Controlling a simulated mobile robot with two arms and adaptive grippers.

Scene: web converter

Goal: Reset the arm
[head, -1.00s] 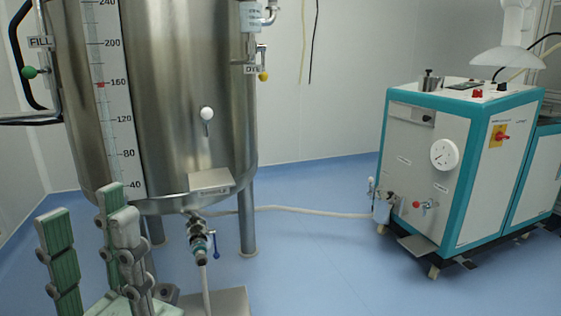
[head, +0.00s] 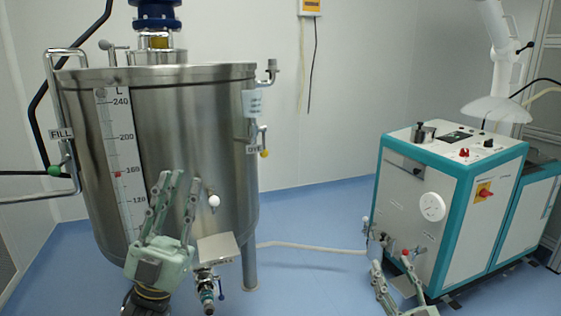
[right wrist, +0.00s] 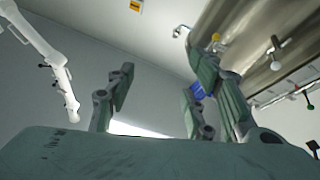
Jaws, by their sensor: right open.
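My left gripper (head: 180,180) is in the head view in front of the steel tank (head: 185,120). Its pale green fingers point up and stand apart with nothing between them. My right gripper (head: 391,264) is at the bottom edge of the head view, in front of the white and teal machine (head: 405,190). Its fingers also point up, apart and empty. In the right wrist view my right gripper (right wrist: 160,85) shows spread fingers, with the wall behind the gap and the tank (right wrist: 250,30) at upper right. Whether the left fingers touch the tank cannot be told.
A drain valve (head: 207,288) hangs under the tank. A hose (head: 310,246) runs across the blue floor (head: 320,285) to the machine. A white jointed arm with a hood (head: 497,108) hangs over the machine. The floor between tank and machine is mostly clear.

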